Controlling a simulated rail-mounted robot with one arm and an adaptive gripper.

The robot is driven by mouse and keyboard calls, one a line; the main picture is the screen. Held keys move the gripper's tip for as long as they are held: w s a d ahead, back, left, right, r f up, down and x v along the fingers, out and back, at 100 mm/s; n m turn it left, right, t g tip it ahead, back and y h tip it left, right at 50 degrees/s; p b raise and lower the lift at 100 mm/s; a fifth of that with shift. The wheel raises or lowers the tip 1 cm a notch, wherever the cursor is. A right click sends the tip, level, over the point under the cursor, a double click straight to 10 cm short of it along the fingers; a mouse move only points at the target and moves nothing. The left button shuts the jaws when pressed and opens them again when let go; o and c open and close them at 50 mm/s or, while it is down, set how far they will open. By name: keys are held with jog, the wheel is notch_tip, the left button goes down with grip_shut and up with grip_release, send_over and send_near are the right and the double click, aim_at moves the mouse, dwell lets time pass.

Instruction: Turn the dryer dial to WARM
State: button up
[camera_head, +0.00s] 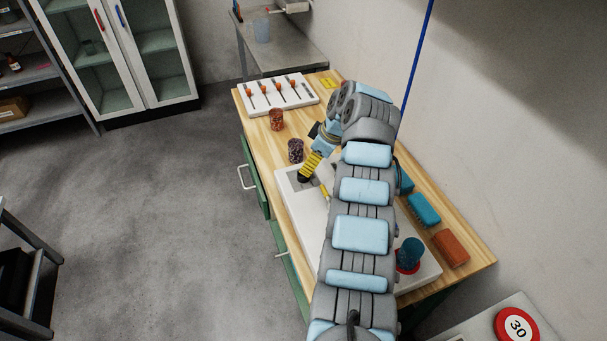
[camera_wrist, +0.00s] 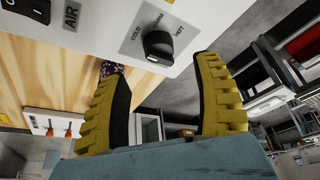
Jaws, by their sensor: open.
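The dryer is a white box (camera_head: 306,213) on the wooden bench in the head view, largely hidden by my arm. In the wrist view its white panel (camera_wrist: 109,42) carries a black dial (camera_wrist: 158,43). I cannot tell exactly where the dial points. My gripper (camera_wrist: 162,72) is open and empty, its yellow ribbed fingers spread on either side below the dial, apart from it. The head view shows the gripper (camera_head: 309,168) at the dryer's far end.
A black switch (camera_wrist: 36,8) near the AIR label is on the same panel.

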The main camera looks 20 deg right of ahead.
jog(key=shift+b+x, duration=0.7)
jog(key=shift+x, duration=2.8)
jog(key=c, duration=1.2)
